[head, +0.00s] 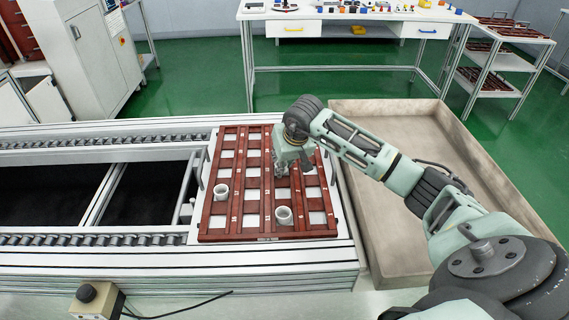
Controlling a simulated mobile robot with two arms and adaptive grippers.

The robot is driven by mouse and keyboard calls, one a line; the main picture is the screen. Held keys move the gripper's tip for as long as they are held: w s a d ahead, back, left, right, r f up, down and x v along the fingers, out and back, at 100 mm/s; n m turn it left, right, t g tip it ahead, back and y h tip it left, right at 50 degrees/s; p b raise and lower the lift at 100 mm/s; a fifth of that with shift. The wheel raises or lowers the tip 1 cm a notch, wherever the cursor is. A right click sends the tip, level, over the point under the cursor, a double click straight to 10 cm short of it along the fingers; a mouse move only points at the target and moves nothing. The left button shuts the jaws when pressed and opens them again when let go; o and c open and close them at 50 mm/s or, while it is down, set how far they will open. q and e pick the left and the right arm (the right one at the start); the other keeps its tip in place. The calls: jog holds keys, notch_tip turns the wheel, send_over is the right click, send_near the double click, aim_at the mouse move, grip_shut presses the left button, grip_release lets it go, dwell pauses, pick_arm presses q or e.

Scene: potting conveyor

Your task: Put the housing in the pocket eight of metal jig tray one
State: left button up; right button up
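The metal jig tray (207,222) is a reddish-brown grid of square pockets, lying on the conveyor in the head view. One white ring-shaped housing (221,191) sits in a left-side pocket. A second white housing (284,215) sits in a pocket near the tray's front edge, right of the middle. The pocket numbers are too small to read. My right gripper (281,171) points down over the tray's right-centre part, behind the second housing. Its fingers are small in the view, and I cannot tell whether they hold anything. My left gripper is not in view.
The conveyor rails (100,239) run to the left of the tray. A large beige bin (398,274) stands right of the conveyor, under my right arm. A control box with a black button (97,300) is at the front left. A workbench (350,17) and a tray rack (505,60) stand behind.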

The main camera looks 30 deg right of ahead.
jog(key=o, duration=0.8)
jog(key=shift+s+a+f, duration=0.1)
jog(key=shift+s+f, duration=0.15)
jog(key=shift+f, duration=0.25)
jog(key=shift+s+a+f, duration=0.1)
jog(key=shift+s+f, duration=0.1)
jog(key=shift+f, duration=0.25)
jog(key=shift+w+f, duration=0.2)
jog(key=shift+f, duration=0.05)
jog(key=shift+d+r, duration=0.1)
jog(key=shift+r, duration=0.05)
jog(key=shift+r+p, duration=0.2)
jog(key=shift+p, duration=0.1)
jog(key=v, duration=0.8)
jog(key=w+v, duration=0.1)
jog(key=v, duration=0.4)
jog(key=shift+d+r, duration=0.1)
jog(key=shift+r, duration=0.15)
jog(key=shift+w, duration=0.1)
